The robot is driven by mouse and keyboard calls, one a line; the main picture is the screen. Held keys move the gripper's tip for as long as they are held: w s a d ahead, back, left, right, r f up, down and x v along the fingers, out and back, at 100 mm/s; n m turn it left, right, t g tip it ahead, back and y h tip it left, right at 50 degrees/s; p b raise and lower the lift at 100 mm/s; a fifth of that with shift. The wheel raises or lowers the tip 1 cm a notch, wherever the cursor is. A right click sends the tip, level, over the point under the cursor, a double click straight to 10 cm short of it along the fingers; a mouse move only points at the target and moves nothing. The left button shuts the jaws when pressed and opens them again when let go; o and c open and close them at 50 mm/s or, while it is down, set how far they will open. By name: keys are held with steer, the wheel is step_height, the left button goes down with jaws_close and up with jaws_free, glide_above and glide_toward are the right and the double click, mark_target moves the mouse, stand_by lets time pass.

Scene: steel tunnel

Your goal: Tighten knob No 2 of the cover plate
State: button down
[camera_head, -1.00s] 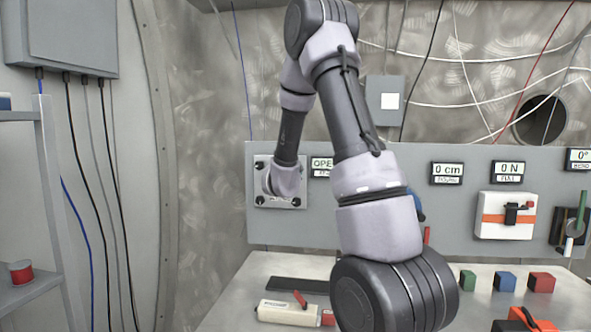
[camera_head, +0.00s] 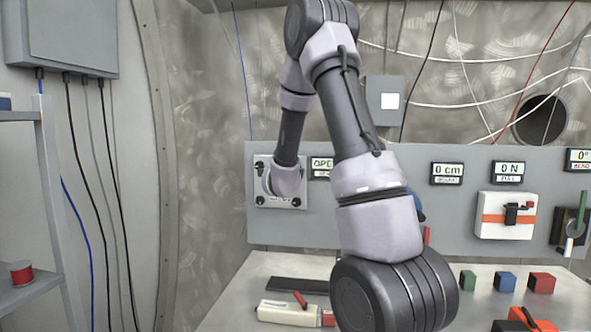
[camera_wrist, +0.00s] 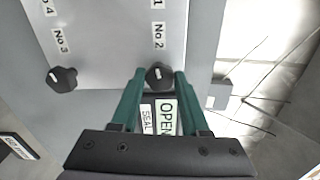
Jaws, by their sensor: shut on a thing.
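The light cover plate (camera_wrist: 105,40) fills the top of the wrist view, with labels No 2, No 3 and parts of two others. Knob No 2 (camera_wrist: 159,76), dark with a white mark, sits at the plate's corner between the tips of my green fingers. My gripper (camera_wrist: 159,78) is shut on this knob. Knob No 3 (camera_wrist: 62,77) stands free to the left. In the head view the cover plate (camera_head: 280,203) is at the panel's left end, and my arm hides its upper right part, with knob No 2 and the fingers out of sight.
The SEAL display (camera_wrist: 166,117) reads OPEN close by the fingers. The grey panel (camera_head: 370,230) carries more displays and a white switch box (camera_head: 505,216) at right. Coloured blocks (camera_head: 505,281) and a cream tool (camera_head: 287,313) lie on the bench below.

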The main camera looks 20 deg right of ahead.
steer(key=shift+f, duration=0.1)
stand_by(0.3)
steer(key=shift+c, duration=2)
jaws_free()
steer(key=v, duration=1)
steer(key=shift+s+a, duration=0.25)
steer(key=shift+s, duration=0.1)
